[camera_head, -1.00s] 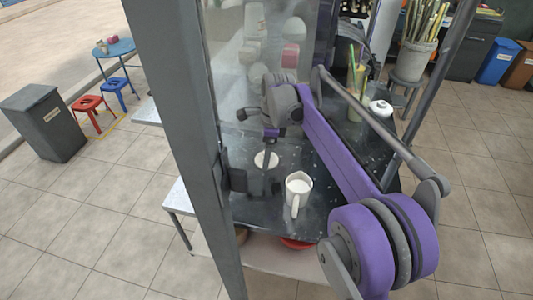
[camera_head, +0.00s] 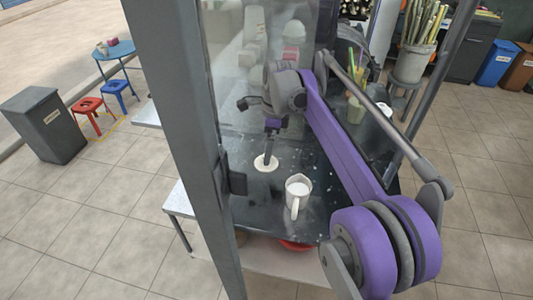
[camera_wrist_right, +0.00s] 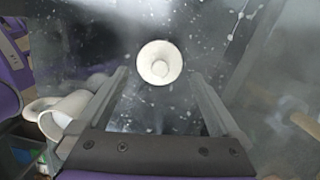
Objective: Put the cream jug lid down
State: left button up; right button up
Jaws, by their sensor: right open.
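The cream jug lid (camera_head: 264,164), a pale round disc with a knob, lies on the dark speckled counter, left of and behind the cream jug. In the right wrist view the lid (camera_wrist_right: 159,62) sits between and beyond the fingers, with bare counter around it. The white jug (camera_head: 298,192) stands upright and uncovered, its handle toward the front; its rim and spout show at the left in the wrist view (camera_wrist_right: 62,112). My right gripper (camera_head: 268,155) points down over the lid, its two fingers (camera_wrist_right: 160,78) apart and empty. My left gripper is out of sight.
A glass panel and grey post (camera_head: 185,150) stand left of the work area. A cup with green and yellow straws (camera_head: 356,106) and a white item (camera_head: 384,110) are at the back right. A red bowl (camera_head: 296,245) is below the counter's front edge.

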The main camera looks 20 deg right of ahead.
aim_at(271, 161)
notch_tip(271, 161, up, 8)
jog(key=shift+s+d+p, duration=0.2)
jog(key=shift+d+p, duration=0.25)
